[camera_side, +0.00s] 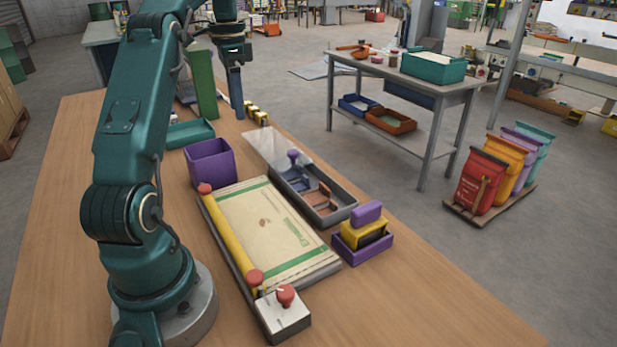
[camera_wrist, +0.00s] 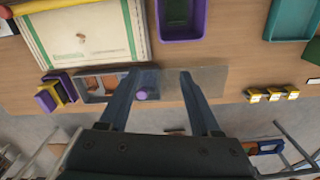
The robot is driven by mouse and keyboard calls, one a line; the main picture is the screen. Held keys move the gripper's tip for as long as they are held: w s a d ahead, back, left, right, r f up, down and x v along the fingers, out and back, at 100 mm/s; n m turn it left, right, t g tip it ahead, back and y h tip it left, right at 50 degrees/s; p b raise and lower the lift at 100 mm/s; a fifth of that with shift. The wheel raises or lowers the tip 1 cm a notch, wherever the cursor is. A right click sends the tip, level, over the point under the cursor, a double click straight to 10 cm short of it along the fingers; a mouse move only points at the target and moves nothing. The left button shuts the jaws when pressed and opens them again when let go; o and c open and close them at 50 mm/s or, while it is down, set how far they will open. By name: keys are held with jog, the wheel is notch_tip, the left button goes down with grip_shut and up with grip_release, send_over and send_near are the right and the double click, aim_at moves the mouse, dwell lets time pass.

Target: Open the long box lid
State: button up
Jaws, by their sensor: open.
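The long box (camera_side: 343,213) is a grey open-topped tray on the table, with brown blocks and other items visible inside. It also shows in the wrist view (camera_wrist: 84,97). Its clear lid (camera_side: 262,141) lies mostly off the box's far end, sticking out beyond it; it also shows in the wrist view (camera_wrist: 207,80). A purple knob (camera_side: 293,154) stands at the lid's near end and also shows in the wrist view (camera_wrist: 141,95). My gripper (camera_side: 238,113) is open and empty, raised beyond the lid. Its fingers (camera_wrist: 171,74) overlap the lid and box end in the wrist view.
A purple bin (camera_side: 211,163) and a sack on a board (camera_side: 265,230) with a yellow bar are beside the box. A purple tray with a yellow-black block (camera_side: 364,235) stands at its near end. Small yellow blocks (camera_side: 257,114) lie beyond the lid.

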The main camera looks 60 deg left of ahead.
jog(key=shift+a, duration=0.1)
dwell(0.3)
jog(key=m+y, duration=0.5)
jog(key=m, duration=1.1)
send_over(293, 152)
jog(key=d, duration=0.3)
notch_tip(293, 152, down, 6)
jog(key=f, duration=0.1)
jog(key=shift+h, duration=0.3)
jog(key=shift+a+x, duration=0.25)
jog(key=shift+x, duration=1.95)
jog(key=shift+w+r, duration=0.1)
grip_shut()
jog(key=shift+a, duration=0.15)
